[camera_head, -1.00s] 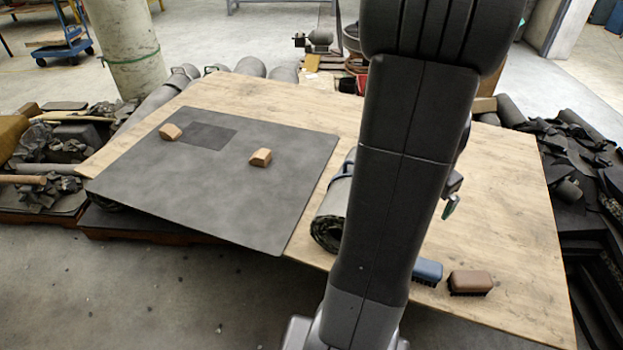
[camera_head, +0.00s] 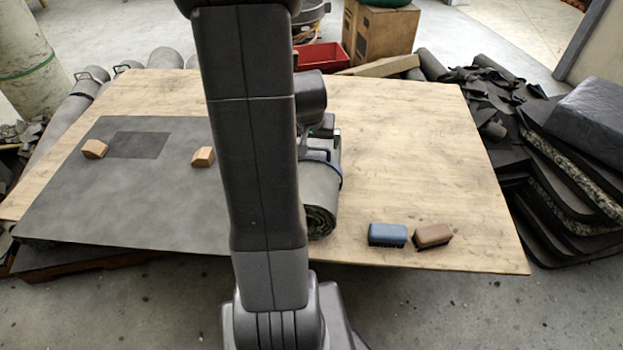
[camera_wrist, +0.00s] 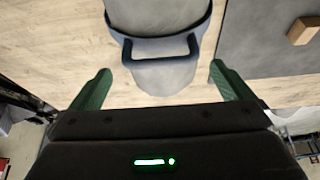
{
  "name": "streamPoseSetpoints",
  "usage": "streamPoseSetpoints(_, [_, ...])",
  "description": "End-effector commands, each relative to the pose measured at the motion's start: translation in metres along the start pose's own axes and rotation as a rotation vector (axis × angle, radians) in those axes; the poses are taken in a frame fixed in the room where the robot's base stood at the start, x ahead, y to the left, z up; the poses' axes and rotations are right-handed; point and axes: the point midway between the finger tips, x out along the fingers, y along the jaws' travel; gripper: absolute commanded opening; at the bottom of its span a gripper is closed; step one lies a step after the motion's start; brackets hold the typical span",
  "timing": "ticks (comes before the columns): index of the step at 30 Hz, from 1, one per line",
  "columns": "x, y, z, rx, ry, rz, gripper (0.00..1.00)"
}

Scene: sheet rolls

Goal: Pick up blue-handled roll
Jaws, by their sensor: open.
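The blue-handled roll (camera_head: 322,190) is a grey rolled sheet lying on the wooden table, with a dark blue strap and handle (camera_head: 322,157). My arm hides its left part in the head view. In the wrist view the roll (camera_wrist: 160,75) lies ahead of my gripper, its blue handle (camera_wrist: 160,48) across the top middle. My gripper (camera_wrist: 158,80) is open, with one green finger on each side of the roll's near end. The fingers appear apart from the handle, and nothing is held. In the head view my gripper is mostly hidden behind my arm.
A grey sheet (camera_head: 120,205) with two wooden blocks (camera_head: 95,149) covers the table's left side. A blue brush (camera_head: 387,235) and a brown brush (camera_head: 433,235) lie at the front right. The wooden table (camera_head: 420,150) is clear at right. Dark sheets (camera_head: 570,170) are stacked beyond it.

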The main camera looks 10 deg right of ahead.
Motion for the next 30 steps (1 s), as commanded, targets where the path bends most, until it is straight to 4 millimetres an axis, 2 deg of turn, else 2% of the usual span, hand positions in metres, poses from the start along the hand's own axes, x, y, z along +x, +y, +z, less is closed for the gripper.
streamPoseSetpoints(7, [0.014,0.000,0.001,0.001,-0.002,0.000,1.00])
streamPoseSetpoints(16, [0.051,0.000,0.001,0.001,-0.001,0.000,1.00])
streamPoseSetpoints(26, [0.057,0.000,0.000,0.001,0.001,0.000,1.00])
streamPoseSetpoints(30, [0.057,0.000,0.000,0.001,0.001,0.000,0.76])
